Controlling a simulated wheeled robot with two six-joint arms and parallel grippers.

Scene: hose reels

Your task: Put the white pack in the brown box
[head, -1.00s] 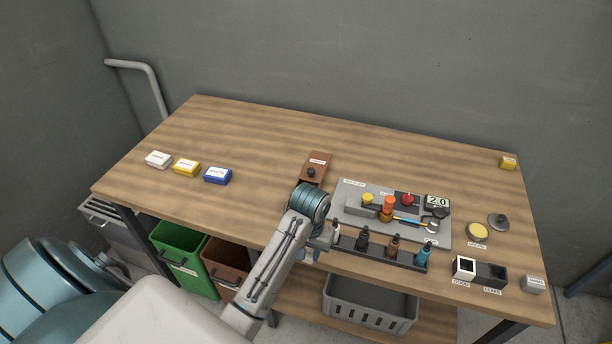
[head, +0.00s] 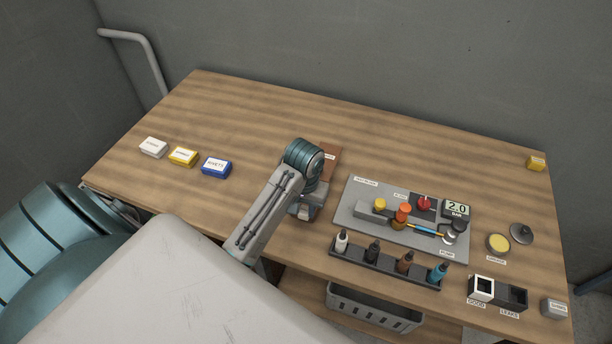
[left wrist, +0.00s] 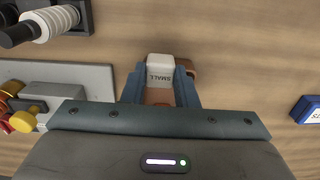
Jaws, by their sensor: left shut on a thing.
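The white pack (left wrist: 160,72), lettered SMALL, is between the fingers of my left gripper (left wrist: 160,88) in the left wrist view. The gripper is shut on it. The brown box (head: 331,154) lies on the table, largely hidden behind my left wrist in the head view. In the left wrist view brown parts of it (left wrist: 190,68) show beside and behind the pack. I cannot tell whether the pack touches it. In the head view my left gripper (head: 304,211) is on the near side of the box. My right gripper is not in view.
White (head: 153,147), yellow (head: 183,157) and blue (head: 216,166) labelled blocks stand at the left. A grey board with coloured knobs (head: 350,206) and a bottle rack (head: 385,268) lie right of my gripper. The table's back middle is clear.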

